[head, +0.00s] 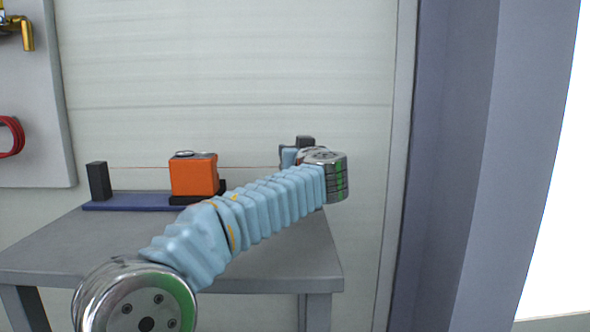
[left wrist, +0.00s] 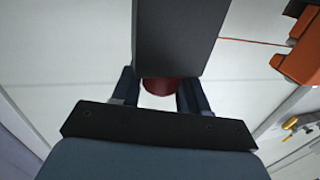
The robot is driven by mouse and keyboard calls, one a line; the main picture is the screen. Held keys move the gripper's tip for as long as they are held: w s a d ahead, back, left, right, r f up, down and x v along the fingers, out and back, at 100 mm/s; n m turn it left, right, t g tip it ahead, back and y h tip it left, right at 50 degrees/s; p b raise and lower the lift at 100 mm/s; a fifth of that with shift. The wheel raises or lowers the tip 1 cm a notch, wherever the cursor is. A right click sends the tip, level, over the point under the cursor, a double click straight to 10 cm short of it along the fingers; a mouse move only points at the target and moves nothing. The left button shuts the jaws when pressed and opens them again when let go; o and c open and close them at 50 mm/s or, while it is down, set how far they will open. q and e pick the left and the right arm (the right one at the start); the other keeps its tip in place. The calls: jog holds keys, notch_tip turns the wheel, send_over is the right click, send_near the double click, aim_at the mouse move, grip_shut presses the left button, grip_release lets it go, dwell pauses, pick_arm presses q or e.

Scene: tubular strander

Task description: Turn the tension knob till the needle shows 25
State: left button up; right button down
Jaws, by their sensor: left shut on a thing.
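The dark red knob (left wrist: 170,84) shows in the left wrist view under the end of a black block (left wrist: 180,35). My left gripper (left wrist: 160,88) has one finger on each side of the knob and is shut on it. The block hides part of the knob. In the head view my left arm reaches to the right end of the bench, and its wrist hides the knob and fingers. An orange box (head: 194,175) with a round face on top stands on the bench; it also shows in the left wrist view (left wrist: 299,58). No needle reading can be made out. My right gripper is out of view.
A grey bench (head: 60,250) carries a blue rail (head: 130,201) with a black post (head: 98,181) at its left end. A thin wire runs level through the orange box. A wall panel (head: 35,110) hangs at left. The bench's front left is clear.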

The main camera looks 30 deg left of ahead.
pick_arm(q)
jog(key=shift+h, duration=0.3)
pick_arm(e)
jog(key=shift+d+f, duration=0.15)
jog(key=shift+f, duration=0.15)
pick_arm(q)
jog(key=o, duration=1)
jog(key=shift+c, duration=0.2)
jog(key=shift+s+d, duration=0.25)
jog(key=b+v, duration=0.3)
jog(key=v, duration=1)
jog(key=shift+f, duration=0.25)
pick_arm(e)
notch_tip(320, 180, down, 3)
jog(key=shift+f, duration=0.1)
pick_arm(q)
jog(key=shift+s, duration=0.15)
